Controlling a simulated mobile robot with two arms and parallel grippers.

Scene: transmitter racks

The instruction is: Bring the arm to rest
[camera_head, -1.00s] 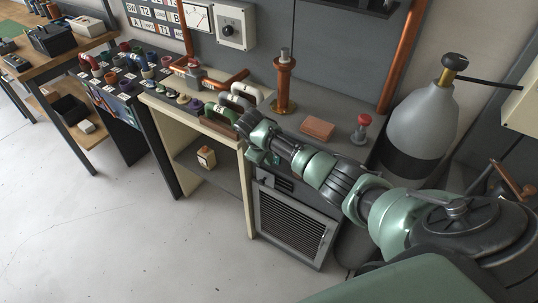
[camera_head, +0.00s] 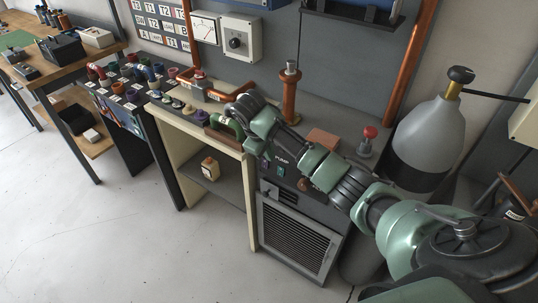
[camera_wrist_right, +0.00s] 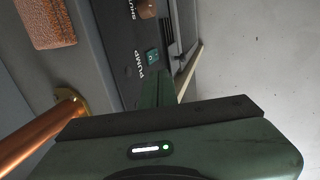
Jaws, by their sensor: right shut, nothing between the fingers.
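My right arm reaches in from the lower right of the head view. Its wrist is over the front edge of the grey bench top (camera_head: 340,130). My right gripper (camera_head: 264,152) hangs under the wrist by the bench front, partly hidden and small there. In the right wrist view the green gripper (camera_wrist_right: 168,85) is shut and empty. Its fingers point toward the dark panel marked PUMP (camera_wrist_right: 128,50), with a green switch (camera_wrist_right: 152,57). I cannot tell whether they touch it. My left gripper is not in view.
A copper post (camera_head: 290,95), a reddish-brown block (camera_head: 323,138) and a red knob (camera_head: 369,132) stand on the bench near the arm. A green handle (camera_head: 231,126) is left of the wrist. A grey gas bottle (camera_head: 430,130) stands right. The floor at left is clear.

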